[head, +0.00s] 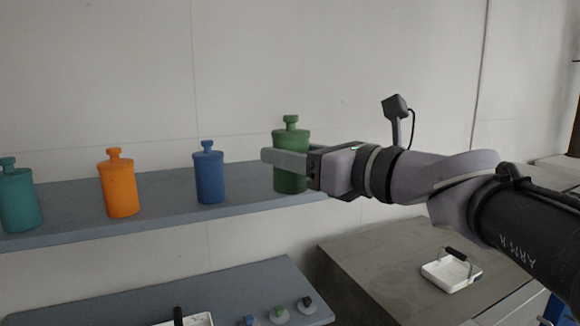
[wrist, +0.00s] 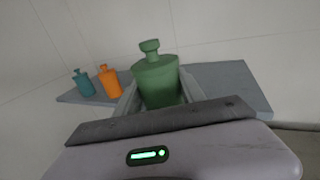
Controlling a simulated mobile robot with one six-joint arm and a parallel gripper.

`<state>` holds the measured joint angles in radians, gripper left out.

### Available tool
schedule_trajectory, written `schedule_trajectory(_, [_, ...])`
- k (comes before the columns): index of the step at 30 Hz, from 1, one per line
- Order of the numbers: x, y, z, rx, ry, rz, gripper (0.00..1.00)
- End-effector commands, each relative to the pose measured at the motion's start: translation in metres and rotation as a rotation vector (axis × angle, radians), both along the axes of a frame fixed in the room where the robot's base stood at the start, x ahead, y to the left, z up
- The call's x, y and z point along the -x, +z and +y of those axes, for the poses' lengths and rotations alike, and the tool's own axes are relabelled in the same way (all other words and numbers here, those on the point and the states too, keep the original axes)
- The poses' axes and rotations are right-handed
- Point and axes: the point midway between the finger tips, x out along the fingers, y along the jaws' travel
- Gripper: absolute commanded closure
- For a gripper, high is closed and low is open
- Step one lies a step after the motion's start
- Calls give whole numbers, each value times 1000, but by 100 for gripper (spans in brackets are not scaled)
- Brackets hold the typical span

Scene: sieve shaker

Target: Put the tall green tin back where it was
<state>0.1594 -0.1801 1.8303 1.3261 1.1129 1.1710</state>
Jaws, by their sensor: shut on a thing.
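The tall green tin (head: 291,139) is upright at the right end of the upper shelf (head: 249,190). My gripper (head: 284,163) reaches in from the right and is shut around the tin's body, below its knobbed lid. In the wrist view the green tin (wrist: 156,75) stands between my two fingers (wrist: 157,98). Its base is over the shelf board in the head view; I cannot tell whether it touches the board or is held slightly above it.
A blue tin (head: 209,175), an orange tin (head: 119,187) and a teal tin (head: 18,200) stand along the shelf to the left. A lower shelf (head: 240,290) holds small knobbed items. A white tray with a black handle (head: 450,272) sits on the grey bench (head: 365,260).

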Motion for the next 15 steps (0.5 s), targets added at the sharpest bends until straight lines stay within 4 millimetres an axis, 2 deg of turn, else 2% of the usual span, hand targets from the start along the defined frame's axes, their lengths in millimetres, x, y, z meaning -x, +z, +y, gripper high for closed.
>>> schedule_trajectory(8, [-50, -4, 2, -1, 1, 4, 96])
schedule_trajectory(15, [-114, -9, 4, 0, 0, 3, 96])
